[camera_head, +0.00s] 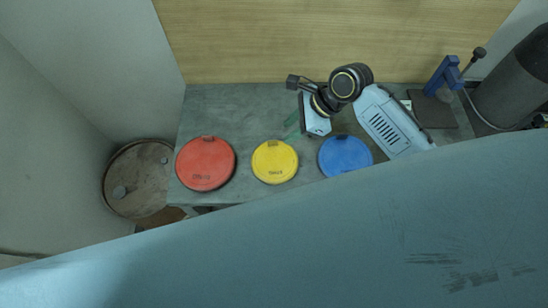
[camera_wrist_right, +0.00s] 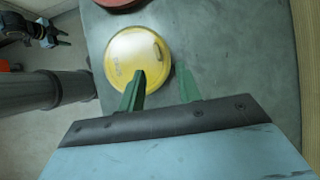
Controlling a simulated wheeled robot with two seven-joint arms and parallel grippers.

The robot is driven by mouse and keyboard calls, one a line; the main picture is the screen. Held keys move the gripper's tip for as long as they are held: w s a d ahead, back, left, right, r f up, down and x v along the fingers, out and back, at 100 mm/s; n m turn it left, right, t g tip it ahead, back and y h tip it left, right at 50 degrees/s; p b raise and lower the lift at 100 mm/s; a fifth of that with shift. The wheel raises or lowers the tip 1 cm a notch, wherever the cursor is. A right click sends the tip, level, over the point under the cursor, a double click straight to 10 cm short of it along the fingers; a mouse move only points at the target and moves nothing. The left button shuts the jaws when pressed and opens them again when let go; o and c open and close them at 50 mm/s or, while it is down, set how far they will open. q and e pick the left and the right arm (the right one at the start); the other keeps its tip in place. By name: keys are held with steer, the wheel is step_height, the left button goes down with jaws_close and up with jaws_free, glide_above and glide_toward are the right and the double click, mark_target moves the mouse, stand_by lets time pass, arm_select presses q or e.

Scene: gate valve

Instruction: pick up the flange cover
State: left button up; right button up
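Three round flange covers lie flat on a grey table: a red one (camera_head: 205,165), a yellow one (camera_head: 275,163) and a blue one (camera_head: 343,154), each with a small raised handle near its back edge. My right gripper (camera_head: 292,124) is above the table, behind and slightly right of the yellow cover. In the right wrist view, its green fingers (camera_wrist_right: 160,88) are apart with nothing between them. The yellow cover (camera_wrist_right: 136,52) lies beyond the fingers, one fingertip overlapping its edge in the picture.
The grey table (camera_head: 235,108) meets a wooden wall (camera_head: 330,40) at the back. A blue vise-like fixture (camera_head: 443,76) and a dark cylinder (camera_head: 512,85) stand at right. A rusty drum (camera_head: 140,178) stands left of the table. The back left tabletop is clear.

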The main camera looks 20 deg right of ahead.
mark_target(275, 141)
steer(key=x, duration=0.6)
steer(key=shift+a+r, duration=0.15)
jaws_close()
